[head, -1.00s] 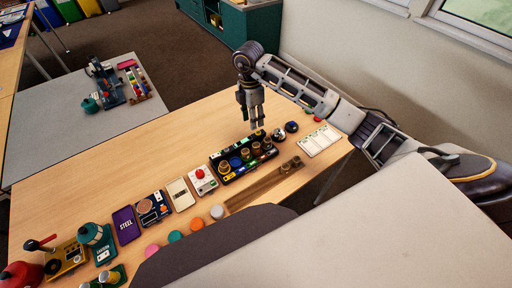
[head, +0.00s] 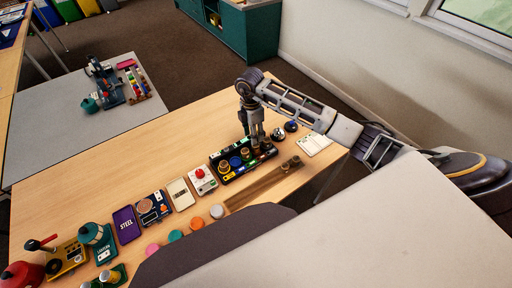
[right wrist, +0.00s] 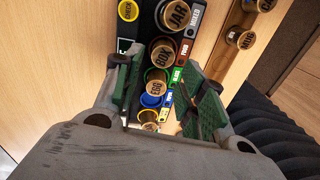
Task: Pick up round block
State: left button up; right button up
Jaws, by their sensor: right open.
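Several round brass-coloured blocks stand in a black tray (head: 232,178) with coloured labels. One round block (head: 224,167) stands toward the tray's left end in the head view. In the right wrist view a round block marked EGG (right wrist: 156,88) lies between my open fingers, with blocks marked BOX (right wrist: 165,53) and JAR (right wrist: 175,14) beyond it. My right gripper (head: 256,146) points down over the tray's right part; it also shows in the right wrist view (right wrist: 165,98), open, green pads on either side. I cannot tell whether the pads touch a block. My left gripper is not in view.
A wooden rail (head: 258,188) with round blocks at its right end lies in front of the tray. A white box with a red button (head: 202,181) stands to the left. Dark domes (head: 291,126) and a white card (head: 313,145) are to the right.

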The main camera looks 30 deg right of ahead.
aim_at(256, 147)
jog(key=shift+f, duration=0.35)
jog(key=shift+s+d+f+p, duration=0.15)
jog(key=shift+s+f+p, duration=0.05)
jog(key=shift+f, duration=1.1)
jog(key=shift+s+d+f+p, duration=0.1)
jog(key=shift+s+f+p, duration=0.1)
jog(key=shift+f, duration=1.05)
jog(key=c, duration=0.6)
